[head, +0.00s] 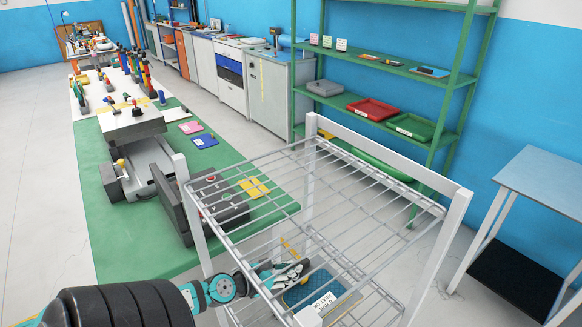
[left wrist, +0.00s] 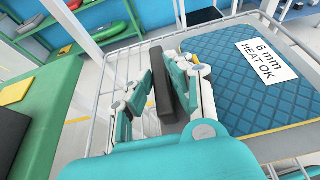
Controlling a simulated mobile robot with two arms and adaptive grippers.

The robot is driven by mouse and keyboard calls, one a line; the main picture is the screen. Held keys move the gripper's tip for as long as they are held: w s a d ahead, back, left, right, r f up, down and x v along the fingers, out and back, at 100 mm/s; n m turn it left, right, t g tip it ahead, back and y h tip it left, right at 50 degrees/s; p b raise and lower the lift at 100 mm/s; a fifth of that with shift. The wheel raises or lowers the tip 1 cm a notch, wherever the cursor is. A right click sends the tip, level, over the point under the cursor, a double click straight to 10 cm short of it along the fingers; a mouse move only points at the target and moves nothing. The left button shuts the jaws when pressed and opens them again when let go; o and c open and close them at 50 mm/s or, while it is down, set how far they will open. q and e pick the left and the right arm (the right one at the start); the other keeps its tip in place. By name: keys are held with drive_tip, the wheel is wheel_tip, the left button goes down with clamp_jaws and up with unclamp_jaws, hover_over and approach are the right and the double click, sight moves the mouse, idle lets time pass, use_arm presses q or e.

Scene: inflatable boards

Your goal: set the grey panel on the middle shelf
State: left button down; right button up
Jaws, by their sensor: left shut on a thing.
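My left gripper (head: 285,276) reaches in from the lower left, below the top wire shelf of the white rack. In the left wrist view its fingers (left wrist: 168,92) are shut on a dark grey slab, the grey panel (left wrist: 160,95), seen nearly edge-on and standing upright. The wire shelf below the top one (head: 365,305) carries a blue quilted board (left wrist: 225,75) with a white label "6 mm HEAT OK". It also shows in the head view (head: 318,281), partly behind the top wires. I cannot tell whether the panel touches the shelf. My right gripper is not in view.
The top wire shelf (head: 300,190) is empty and its wires lie above my left gripper. White posts (head: 445,245) stand at the rack's corners. A green table (head: 115,225) with machines is at left. A green shelving unit (head: 460,80) with trays stands behind; a grey-topped table is at right.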

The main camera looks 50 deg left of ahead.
use_arm(q)
wheel_tip(320, 180, down, 3)
drive_tip(key=b, duration=0.2)
drive_tip(key=shift+w+f+b, duration=0.1)
drive_tip(key=shift+f+b, duration=0.1)
drive_tip(key=shift+b, duration=0.15)
drive_tip(key=shift+f, duration=0.25)
drive_tip(key=shift+r, duration=0.15)
drive_tip(key=shift+f, duration=0.2)
drive_tip(key=c, duration=1.2)
unclamp_jaws()
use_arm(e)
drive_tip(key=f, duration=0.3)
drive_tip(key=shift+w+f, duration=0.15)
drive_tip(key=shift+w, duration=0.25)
